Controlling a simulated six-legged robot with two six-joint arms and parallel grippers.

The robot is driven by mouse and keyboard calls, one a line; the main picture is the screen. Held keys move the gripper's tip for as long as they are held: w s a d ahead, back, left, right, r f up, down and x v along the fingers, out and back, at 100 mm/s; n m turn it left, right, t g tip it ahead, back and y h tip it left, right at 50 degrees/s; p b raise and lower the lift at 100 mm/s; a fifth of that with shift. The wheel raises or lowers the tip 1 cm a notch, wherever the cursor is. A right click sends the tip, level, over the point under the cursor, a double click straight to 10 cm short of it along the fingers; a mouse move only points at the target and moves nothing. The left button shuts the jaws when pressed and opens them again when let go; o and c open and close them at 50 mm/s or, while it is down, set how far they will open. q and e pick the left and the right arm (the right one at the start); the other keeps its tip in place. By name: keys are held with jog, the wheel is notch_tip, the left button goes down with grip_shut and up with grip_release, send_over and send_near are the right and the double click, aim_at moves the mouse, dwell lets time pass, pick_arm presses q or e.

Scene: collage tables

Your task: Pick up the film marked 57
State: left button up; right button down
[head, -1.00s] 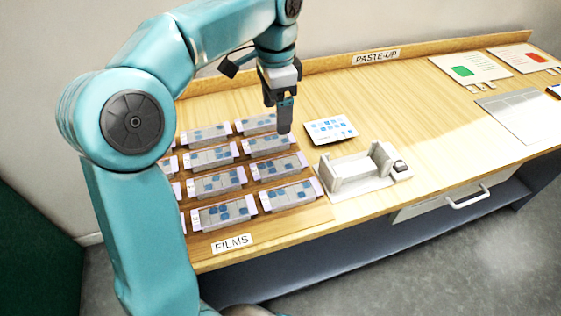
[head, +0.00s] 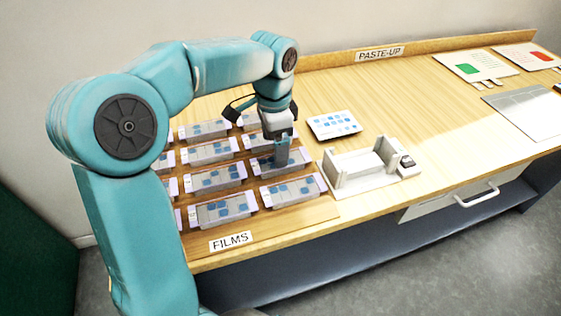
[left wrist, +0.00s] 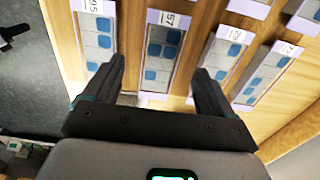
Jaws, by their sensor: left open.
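The film marked 57 (left wrist: 160,52) is a grey strip with blue squares and pale lilac ends, seen in the left wrist view with its label at the top. My left gripper (left wrist: 159,72) is open, with one finger on each side of this strip's near part. In the head view my left gripper (head: 282,160) is low over the right column of films, at the second film from the front (head: 259,165), and partly hides it. I cannot tell whether the fingers touch it. My right gripper is not in view.
Film 95 (left wrist: 97,40) lies left of film 57 in the wrist view, and more films lie to its right. In the head view a white holder (head: 360,172) and a blue-patterned card (head: 334,125) stand to the right. The table's middle right is clear.

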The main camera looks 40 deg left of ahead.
pick_arm(q)
notch_tip(320, 180, down, 4)
jog(key=shift+w+r+b, duration=0.1)
jog(key=shift+r+b, duration=0.1)
jog(key=shift+b, duration=0.1)
jog(key=c, duration=1.1)
